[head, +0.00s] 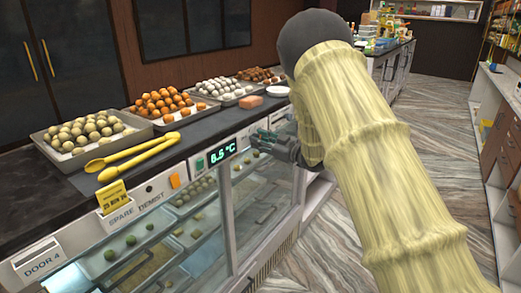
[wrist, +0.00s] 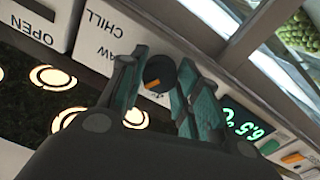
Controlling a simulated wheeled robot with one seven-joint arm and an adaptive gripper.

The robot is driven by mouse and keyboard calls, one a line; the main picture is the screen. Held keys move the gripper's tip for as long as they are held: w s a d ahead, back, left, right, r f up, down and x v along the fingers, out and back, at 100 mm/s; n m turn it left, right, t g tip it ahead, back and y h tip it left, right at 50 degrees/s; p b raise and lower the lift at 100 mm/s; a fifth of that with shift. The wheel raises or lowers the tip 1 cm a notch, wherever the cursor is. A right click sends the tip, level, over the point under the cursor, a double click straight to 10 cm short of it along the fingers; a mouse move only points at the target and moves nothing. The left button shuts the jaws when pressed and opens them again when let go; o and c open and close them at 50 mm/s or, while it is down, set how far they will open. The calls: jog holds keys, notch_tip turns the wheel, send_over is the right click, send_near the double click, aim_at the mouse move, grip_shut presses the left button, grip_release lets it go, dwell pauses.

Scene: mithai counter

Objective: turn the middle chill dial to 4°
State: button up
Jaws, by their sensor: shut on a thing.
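A dark round chill dial (wrist: 160,73) with an orange pointer mark sits on the counter's front strip in the wrist view. My gripper (wrist: 163,88) has its teal-padded fingers on either side of this dial, shut on it. In the head view my gripper (head: 272,146) is at the front strip and hides the dial. A green display (head: 222,152) beside it reads 6.5 °C; it also shows upside down in the wrist view (wrist: 243,124). A white CHILL label (wrist: 108,35) is on the dial's other side. I cannot read the dial's scale.
Trays of sweets (head: 83,137) and yellow tongs (head: 132,155) lie on the counter top above the strip. A glass-fronted case (head: 258,205) is below. SPARE and DEMIST panels (head: 151,195) are to the left. The patterned floor at right is clear.

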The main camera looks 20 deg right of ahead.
jog(key=n+b, duration=0.9)
jog(key=b, duration=0.2)
jog(key=shift+f+n, duration=0.15)
jog(key=shift+n, duration=0.25)
jog(key=shift+y+b, duration=0.3)
jog(key=shift+y, duration=0.1)
jog(key=o, duration=1)
jog(key=shift+o, duration=0.2)
jog(key=shift+s, duration=0.1)
jog(key=v, duration=1.2)
jog(key=shift+r, duration=0.2)
